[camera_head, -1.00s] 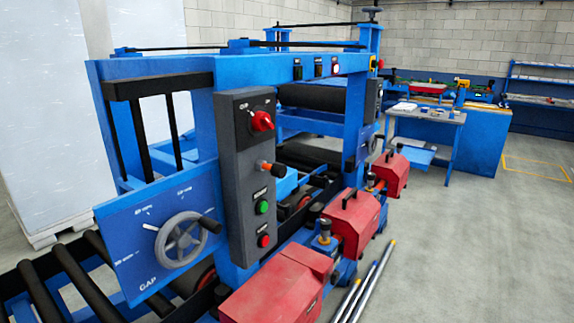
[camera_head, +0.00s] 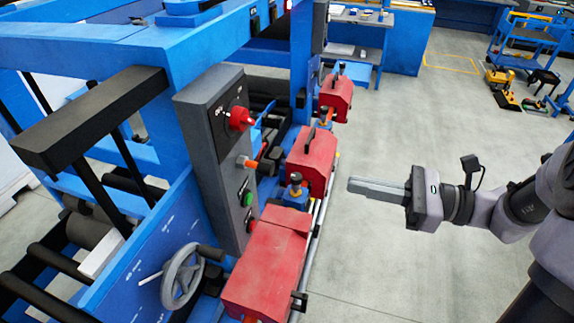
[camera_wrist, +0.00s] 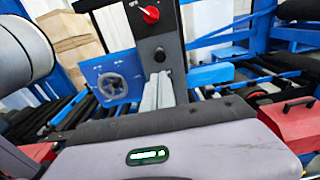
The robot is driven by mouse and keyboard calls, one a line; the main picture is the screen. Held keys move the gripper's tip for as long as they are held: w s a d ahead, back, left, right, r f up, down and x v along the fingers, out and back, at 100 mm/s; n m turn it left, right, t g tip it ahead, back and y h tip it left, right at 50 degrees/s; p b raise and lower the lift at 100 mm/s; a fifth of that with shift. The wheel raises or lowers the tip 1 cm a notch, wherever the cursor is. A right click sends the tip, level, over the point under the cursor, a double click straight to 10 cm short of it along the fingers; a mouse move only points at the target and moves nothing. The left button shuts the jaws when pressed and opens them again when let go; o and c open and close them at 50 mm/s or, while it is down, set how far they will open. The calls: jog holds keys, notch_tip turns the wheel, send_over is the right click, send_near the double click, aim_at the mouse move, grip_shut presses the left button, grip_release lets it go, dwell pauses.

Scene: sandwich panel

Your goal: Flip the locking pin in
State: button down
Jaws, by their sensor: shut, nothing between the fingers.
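The grey control panel (camera_head: 207,140) stands on the blue machine frame. It carries a red rotary switch (camera_head: 240,118), a green button (camera_head: 247,198) and a short orange-tipped pin (camera_head: 247,162) that sticks out toward the right. I cannot tell for certain that this is the locking pin; dark knobs with orange collars (camera_head: 295,183) also stand between the red boxes. My gripper (camera_head: 352,186) is shut and empty, right of the machine and apart from it. In the wrist view its fingers (camera_wrist: 158,88) point at the panel (camera_wrist: 152,35), with the red switch (camera_wrist: 150,14) above them.
A handwheel (camera_head: 183,275) projects at lower left. The grey floor (camera_head: 400,120) right of the machine is open. A blue cart (camera_head: 525,45) stands far right.

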aim_at(273, 167)
jog(key=b+x, duration=0.1)
jog(key=x, duration=1.3)
jog(key=shift+f+b, duration=0.1)
jog(key=shift+b, duration=0.3)
jog(key=shift+a, duration=0.15)
jog(key=shift+w+a, duration=0.15)
jog(key=shift+a, duration=0.15)
jog(key=shift+x, duration=1.05)
jog(key=shift+d, duration=0.1)
